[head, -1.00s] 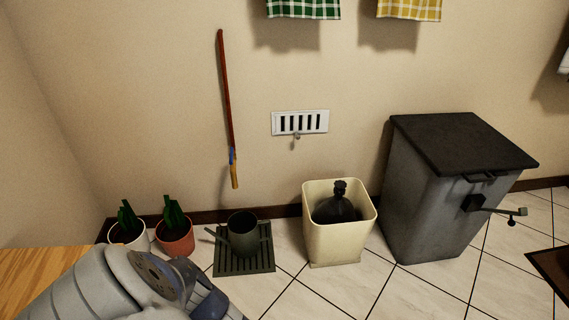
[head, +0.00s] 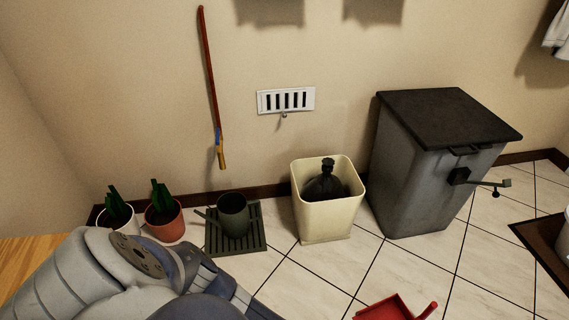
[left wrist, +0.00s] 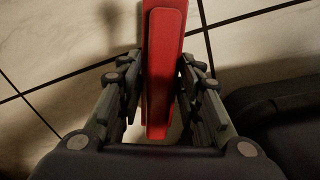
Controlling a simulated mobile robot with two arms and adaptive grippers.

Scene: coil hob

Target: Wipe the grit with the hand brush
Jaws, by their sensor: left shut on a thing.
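In the left wrist view my left gripper (left wrist: 160,78) is shut on a long red object (left wrist: 165,30), which looks like the hand brush. Its red back runs between the two fingers and out past the top edge of the picture. Its bristles do not show. In the head view my left arm comes in at the bottom left, and its gripper is not clearly seen. A red dustpan (head: 390,308) with its handle pointing right is partly visible at the bottom edge. I cannot make out any grit. My right gripper is not in view.
A watering can (head: 233,215) and plant pots (head: 164,220) are along the wall. Tiles in the middle are clear.

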